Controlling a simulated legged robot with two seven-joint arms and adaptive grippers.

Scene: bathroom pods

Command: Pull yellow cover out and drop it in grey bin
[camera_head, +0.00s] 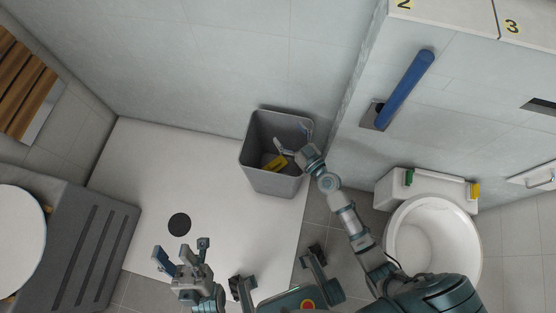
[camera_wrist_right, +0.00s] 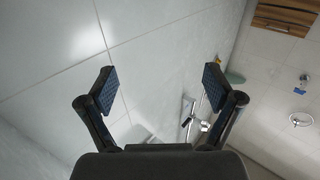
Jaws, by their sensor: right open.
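The grey bin (camera_head: 270,183) stands open against the wall at the middle of the head view. A small yellow piece, which looks like the yellow cover (camera_head: 278,162), lies inside it, low down. My right gripper (camera_head: 295,139) is over the bin's opening, with its fingers apart and nothing between them. In the right wrist view my right gripper (camera_wrist_right: 158,87) is also open and empty, with only the wall and room behind it. My left gripper (camera_head: 182,253) is open and empty over the white floor, left of and nearer than the bin.
A white toilet (camera_head: 408,262) stands at the right, with a green piece (camera_head: 409,177) and a yellow piece (camera_head: 475,190) at its back. A blue bar (camera_head: 405,88) sticks out from the wall. A grey cabinet (camera_head: 75,245) is at the left. The white floor (camera_head: 165,165) left of the bin is clear.

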